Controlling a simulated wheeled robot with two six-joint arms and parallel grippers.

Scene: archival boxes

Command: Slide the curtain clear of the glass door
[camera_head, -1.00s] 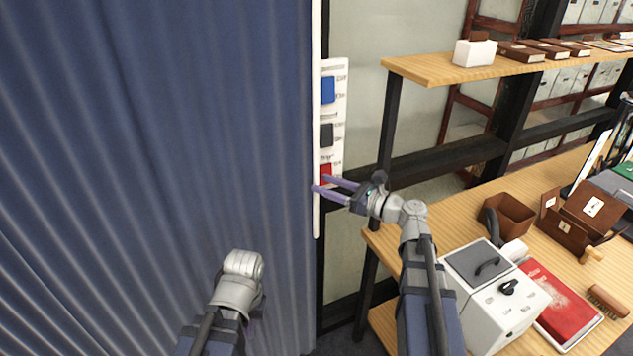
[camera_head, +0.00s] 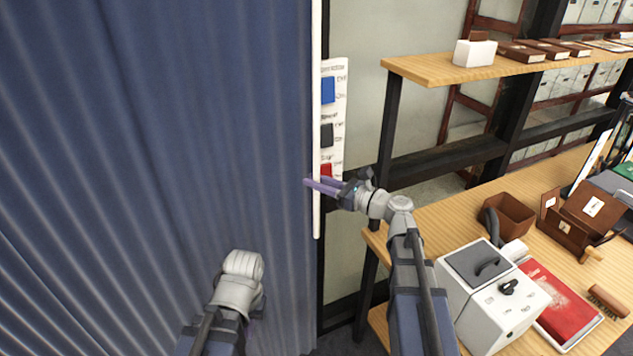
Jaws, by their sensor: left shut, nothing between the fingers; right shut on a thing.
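The dark blue pleated curtain (camera_head: 150,150) fills the left half of the head view and hides whatever is behind it. A thin white upright rod (camera_head: 316,90) runs along its right edge. My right gripper (camera_head: 312,185) reaches in from the right and is shut on this white rod near its lower part. My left gripper (camera_head: 252,326) is low in front of the curtain, mostly hidden behind its own arm; it is shut and empty. No glass door can be clearly made out; a pale pane (camera_head: 358,40) shows right of the curtain.
A panel with blue, black and red blocks (camera_head: 328,90) hangs just right of the rod. A wooden shelf (camera_head: 430,68) and a lower wooden counter (camera_head: 470,212) stand to the right. A white box-shaped device (camera_head: 490,300) and a red book (camera_head: 562,305) are on the counter.

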